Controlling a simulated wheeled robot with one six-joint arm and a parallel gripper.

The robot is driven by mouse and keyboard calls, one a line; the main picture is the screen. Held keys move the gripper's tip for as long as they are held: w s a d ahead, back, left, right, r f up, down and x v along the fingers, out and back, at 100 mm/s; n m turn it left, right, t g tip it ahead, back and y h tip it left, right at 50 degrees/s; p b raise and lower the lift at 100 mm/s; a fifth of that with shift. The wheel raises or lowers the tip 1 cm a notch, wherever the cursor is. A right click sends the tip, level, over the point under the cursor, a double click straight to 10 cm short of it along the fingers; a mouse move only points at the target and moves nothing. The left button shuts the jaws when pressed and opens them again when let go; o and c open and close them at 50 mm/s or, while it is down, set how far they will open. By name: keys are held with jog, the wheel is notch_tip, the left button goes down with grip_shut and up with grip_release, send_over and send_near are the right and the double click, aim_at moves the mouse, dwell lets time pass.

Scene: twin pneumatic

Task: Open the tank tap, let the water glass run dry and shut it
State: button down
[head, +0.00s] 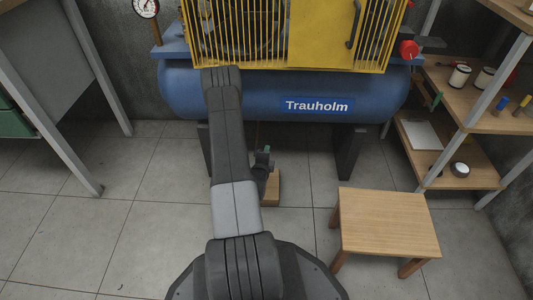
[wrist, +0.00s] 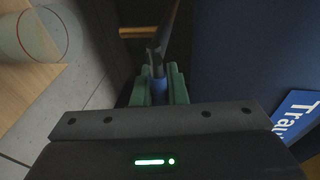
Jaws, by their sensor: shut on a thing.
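The blue tank (head: 240,95) with the Trauholm label stands at the back, and its side fills the right of the wrist view (wrist: 240,50). My gripper (wrist: 158,88) has its green fingers shut on a blue-sleeved tap lever (wrist: 158,92) beneath the tank. A dark metal stem (wrist: 164,30) runs on beyond the fingers. A clear glass (wrist: 38,36) with a thin red line stands on a wooden block (wrist: 22,85) at left; I cannot tell its water level. In the head view my gripper (head: 263,160) is partly behind my arm, above the block (head: 272,188).
A wooden stool (head: 388,222) stands at right front. Shelves (head: 455,165) with small items stand at right. A red knob (head: 408,50) and a gauge (head: 146,7) are on the tank unit. The tiled floor (head: 90,235) at left is clear.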

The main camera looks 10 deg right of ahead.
jog(key=c, duration=1.5)
grip_release()
jog(key=shift+o, duration=0.2)
jog(key=p+v, duration=0.4)
jog(key=v, duration=1)
jog(key=shift+w, duration=0.1)
jog(key=b+x, duration=0.4)
jog(key=x, duration=0.9)
jog(key=shift+w+d, duration=0.15)
jog(key=shift+w, duration=0.2)
jog(key=shift+f, duration=0.1)
